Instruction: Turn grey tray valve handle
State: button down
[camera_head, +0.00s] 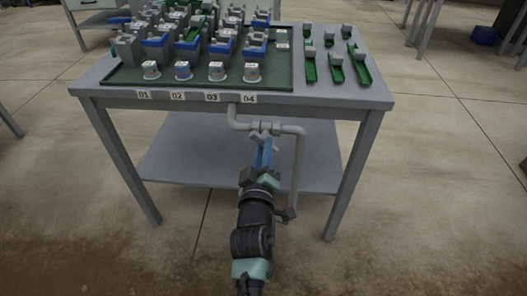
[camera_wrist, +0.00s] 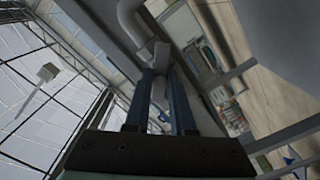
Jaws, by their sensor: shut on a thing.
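A grey pipe (camera_head: 299,165) with a valve (camera_head: 265,126) in it hangs below the front edge of the table. My gripper (camera_head: 264,143) reaches up to the valve from below, with its blue fingers at the valve. In the wrist view, the two blue fingers (camera_wrist: 161,80) are a small distance apart, with the grey valve handle (camera_wrist: 160,88) between them. They are shut on the handle. The valve body (camera_wrist: 155,53) sits just beyond the fingertips. Much of the handle is hidden by the fingers, and its angle is hard to tell.
The grey table (camera_head: 345,95) stands above the valve, with a lower shelf (camera_head: 225,155) behind it. A green tray (camera_head: 120,78) with several blue and grey parts and white-topped cups lies on top. Several small green holders (camera_head: 336,72) stand at the right. The floor around is open.

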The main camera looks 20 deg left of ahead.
jog(key=m+b, duration=0.2)
jog(key=m, duration=0.6)
jog(key=shift+m+b, duration=0.3)
jog(key=shift+m, duration=0.1)
dwell(0.4)
jog(key=c, duration=0.8)
grip_release()
jog(key=shift+o, duration=0.2)
jog(key=p+v, duration=0.4)
jog(key=v, duration=0.9)
